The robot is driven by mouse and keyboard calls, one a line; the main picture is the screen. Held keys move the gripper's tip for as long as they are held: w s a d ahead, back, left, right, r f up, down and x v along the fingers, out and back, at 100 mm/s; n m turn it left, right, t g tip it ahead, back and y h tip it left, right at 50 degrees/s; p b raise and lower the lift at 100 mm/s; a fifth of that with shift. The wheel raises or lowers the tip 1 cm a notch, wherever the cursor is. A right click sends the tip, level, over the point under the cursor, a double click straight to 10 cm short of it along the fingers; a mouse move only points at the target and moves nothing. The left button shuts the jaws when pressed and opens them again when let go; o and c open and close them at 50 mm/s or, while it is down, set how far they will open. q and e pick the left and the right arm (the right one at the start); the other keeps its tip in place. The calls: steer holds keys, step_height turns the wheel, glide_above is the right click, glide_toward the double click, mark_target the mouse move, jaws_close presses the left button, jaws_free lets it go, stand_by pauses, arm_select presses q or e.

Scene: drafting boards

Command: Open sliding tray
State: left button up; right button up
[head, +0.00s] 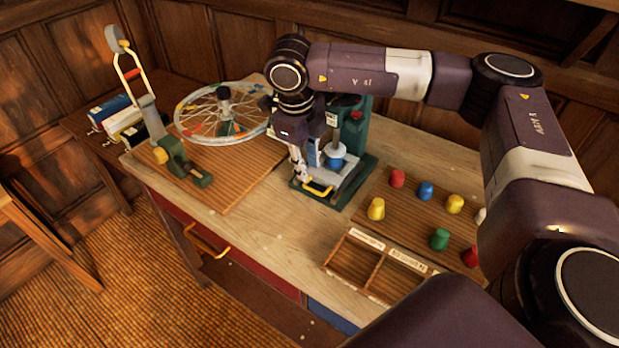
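A green machine (357,128) stands on the bench near the middle of the view. At its base is a light grey tray (341,184) with a yellow handle (318,188) at the front left. A blue round part (336,162) sits above the tray. My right gripper (301,178) points down at the left end of the yellow handle, very close to it or touching. Its fingers are small and partly overlap each other, so I cannot tell whether they are open or shut on the handle. My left gripper is out of view.
A spoked wheel (205,126) and a green lever device (177,160) stand on a board at left. Coloured knobs (426,191) and a divided wooden box (352,263) lie at right. A red drawer with a yellow handle (207,243) is in the bench front.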

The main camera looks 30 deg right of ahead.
mark_target(311, 189)
steer(key=f, duration=0.2)
steer(key=f+p, duration=0.1)
steer(key=f, duration=0.1)
steer(key=d+f, duration=0.1)
steer(key=f, duration=0.2)
steer(key=shift+w+f+p, duration=0.1)
steer(key=shift+w+p, duration=0.1)
steer(key=shift+p, duration=0.15)
jaws_close()
